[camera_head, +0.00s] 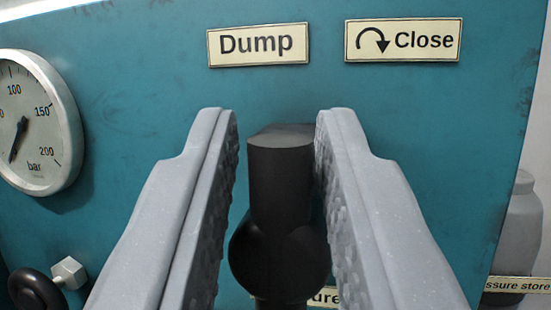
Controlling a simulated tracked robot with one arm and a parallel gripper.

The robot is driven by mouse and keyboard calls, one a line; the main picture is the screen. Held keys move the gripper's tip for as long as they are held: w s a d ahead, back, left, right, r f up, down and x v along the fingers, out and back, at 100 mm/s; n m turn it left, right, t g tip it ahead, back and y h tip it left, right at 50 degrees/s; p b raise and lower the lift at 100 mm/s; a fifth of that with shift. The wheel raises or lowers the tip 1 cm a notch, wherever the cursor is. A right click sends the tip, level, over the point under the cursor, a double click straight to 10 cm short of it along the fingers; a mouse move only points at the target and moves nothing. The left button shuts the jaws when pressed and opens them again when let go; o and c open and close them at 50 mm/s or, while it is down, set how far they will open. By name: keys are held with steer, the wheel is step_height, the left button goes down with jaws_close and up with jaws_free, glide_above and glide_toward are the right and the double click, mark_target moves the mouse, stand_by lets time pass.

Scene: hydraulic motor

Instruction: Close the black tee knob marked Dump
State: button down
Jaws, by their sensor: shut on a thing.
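The black tee knob (281,185) sticks out from the teal panel below the Dump label (258,45). Its bar stands upright in the picture, with a rounded hub below. My gripper (278,130) has its two grey ribbed fingers on either side of the knob and is shut on it. The right finger lies close against the bar. A narrow strip of panel shows beside the left finger. The Close label (403,40), with a clockwise arrow, is at the upper right. The knob's stem is hidden behind the hub.
A round pressure gauge (35,120) marked in bar is at the left. A black knob (36,290) with a light hex fitting (69,272) sits below it. A grey vessel (516,235) stands beyond the panel's right edge. A label is partly hidden behind the knob.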

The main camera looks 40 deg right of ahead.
steer(key=shift+f, duration=0.1)
steer(key=m+h+b, duration=0.1)
steer(key=m, duration=0.1)
steer(key=m+g+b, duration=0.1)
steer(key=b, duration=0.1)
steer(key=m+g+h+b, duration=0.1)
steer(key=m+b, duration=0.1)
steer(key=shift+s+d+f+m+h, duration=0.2)
steer(key=shift+f+m+h, duration=0.1)
steer(key=m+g+h+b, duration=0.1)
steer(key=m, duration=0.1)
steer(key=m+g+b, duration=0.1)
steer(key=m+b, duration=0.1)
steer(key=m, duration=0.1)
steer(key=shift+s+d+m+g+h, duration=0.2)
steer(key=shift+m+g+h, duration=0.1)
steer(key=shift+h, duration=0.1)
steer(key=shift+s+d+f+m+g+b, duration=0.2)
steer(key=shift+m+g, duration=0.95)
steer(key=shift+m, duration=1.15)
steer(key=shift+s+a+f+m+g+b, duration=0.1)
steer(key=shift+f+m+g, duration=0.2)
steer(key=shift+m+g, duration=1.4)
steer(key=shift+s+d+f+m+g+b, duration=0.2)
steer(key=shift+m+g, duration=0.35)
steer(key=shift+m, duration=2.35)
steer(key=shift+w+a, duration=0.1)
steer(key=shift+w, duration=0.05)
